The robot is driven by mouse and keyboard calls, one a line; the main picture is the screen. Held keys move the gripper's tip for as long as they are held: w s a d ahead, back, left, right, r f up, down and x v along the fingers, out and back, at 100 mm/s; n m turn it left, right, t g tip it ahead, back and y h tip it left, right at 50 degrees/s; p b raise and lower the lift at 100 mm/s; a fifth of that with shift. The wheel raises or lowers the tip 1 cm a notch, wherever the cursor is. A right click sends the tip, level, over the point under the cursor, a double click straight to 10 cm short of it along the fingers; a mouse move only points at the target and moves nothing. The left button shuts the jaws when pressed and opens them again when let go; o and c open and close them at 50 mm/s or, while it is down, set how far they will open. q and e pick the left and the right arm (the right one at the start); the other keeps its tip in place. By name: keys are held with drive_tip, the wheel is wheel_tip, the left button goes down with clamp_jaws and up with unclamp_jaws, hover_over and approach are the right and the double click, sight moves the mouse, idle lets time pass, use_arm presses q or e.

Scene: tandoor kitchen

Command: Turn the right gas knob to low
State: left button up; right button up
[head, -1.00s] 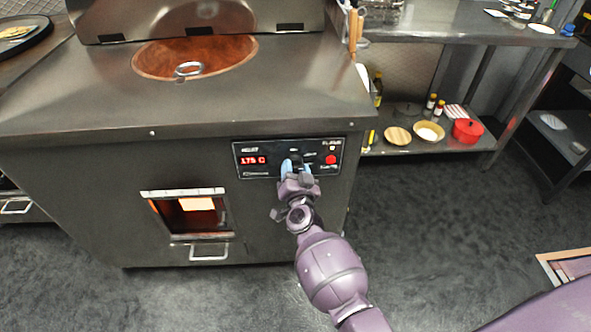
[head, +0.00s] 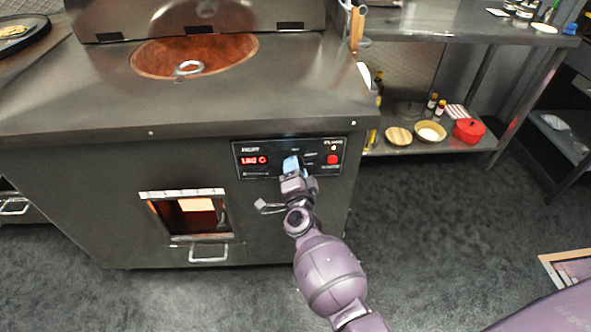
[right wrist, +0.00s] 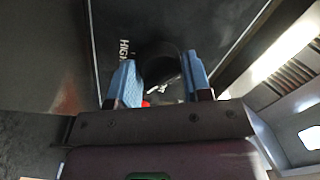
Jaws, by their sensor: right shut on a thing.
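The black control panel (head: 275,149) is on the front of the steel tandoor, with a red temperature display (head: 254,160) and a red button (head: 333,159). My right gripper (head: 292,164) is at the middle of the panel, its blue fingers covering the knob in the head view. In the right wrist view, the dark round knob (right wrist: 160,66) sits between the two blue fingers of my right gripper (right wrist: 160,84), which is shut on it. The word HIGH shows beside the knob. The knob's exact setting is hard to read. My left gripper is not in view.
Below the panel, to the left, is an open firing window (head: 198,217) with a handle (head: 210,253). A steel shelf (head: 395,150) at the right holds a red pot (head: 468,131), bowls and bottles. The floor (head: 435,240) to the right is clear.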

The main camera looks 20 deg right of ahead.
drive_tip(key=shift+f, duration=0.1)
idle(0.3)
drive_tip(key=o, duration=0.9)
drive_tip(key=shift+s, duration=0.1)
drive_tip(key=p+v, duration=0.2)
drive_tip(key=v, duration=0.8)
drive_tip(key=shift+s+a, duration=0.1)
drive_tip(key=shift+s, duration=0.2)
